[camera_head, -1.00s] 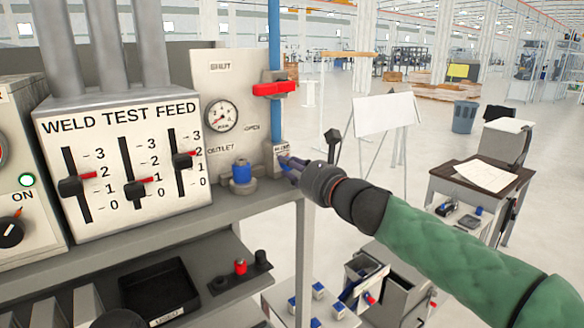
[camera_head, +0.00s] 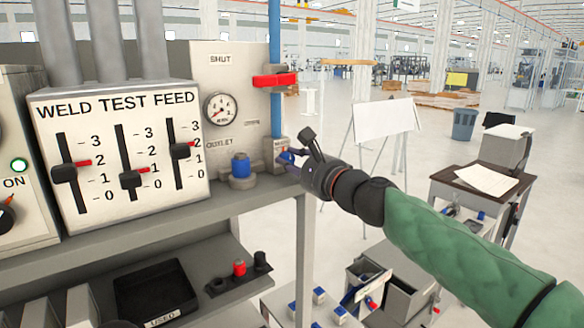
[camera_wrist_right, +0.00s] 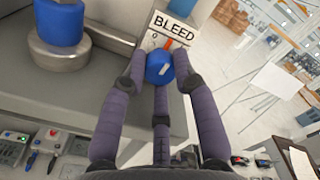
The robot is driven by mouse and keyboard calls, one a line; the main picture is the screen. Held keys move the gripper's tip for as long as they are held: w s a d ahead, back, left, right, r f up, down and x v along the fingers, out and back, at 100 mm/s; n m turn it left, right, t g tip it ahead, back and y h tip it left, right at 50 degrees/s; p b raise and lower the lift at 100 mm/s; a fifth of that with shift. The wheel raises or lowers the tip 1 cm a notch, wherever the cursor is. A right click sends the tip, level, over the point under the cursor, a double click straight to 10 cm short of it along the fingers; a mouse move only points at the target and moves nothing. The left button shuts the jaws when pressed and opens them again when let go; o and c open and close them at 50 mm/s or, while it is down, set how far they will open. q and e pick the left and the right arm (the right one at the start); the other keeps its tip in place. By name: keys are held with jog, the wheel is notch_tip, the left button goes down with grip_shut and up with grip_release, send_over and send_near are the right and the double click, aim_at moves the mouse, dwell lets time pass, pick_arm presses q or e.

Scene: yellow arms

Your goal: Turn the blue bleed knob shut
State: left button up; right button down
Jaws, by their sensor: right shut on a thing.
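The blue bleed knob (camera_wrist_right: 157,68) sits under a white BLEED label (camera_wrist_right: 173,25) with a red-orange mark below the lettering. A short white mark shows on the knob's face. My right gripper (camera_wrist_right: 160,76) has its purple-grey fingers closed around the knob, one on each side and one below. In the head view the right gripper (camera_head: 294,160) reaches in from the right to the small block at the panel's right edge. There its fingers mostly hide the knob (camera_head: 287,157). My left gripper is not in view.
A blue cap (camera_head: 240,168) on a grey fitting stands left of the knob. A red handle (camera_head: 274,80) crosses the blue pipe (camera_head: 274,40) above. A gauge (camera_head: 221,109) is on the panel. The shelf (camera_head: 215,203) runs below.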

jog(key=n, duration=0.2)
jog(key=n+b, duration=0.2)
jog(key=n, duration=0.1)
jog(key=shift+f+n, duration=0.25)
jog(key=shift+n, duration=0.05)
jog(key=shift+r+n+b, duration=0.1)
jog(key=shift+n+b, duration=0.95)
jog(key=shift+n, duration=0.85)
jog(key=c, duration=1.2)
grip_release()
jog(key=shift+w+d+r, duration=0.1)
jog(key=shift+c, duration=0.2)
jog(key=v, duration=1.2)
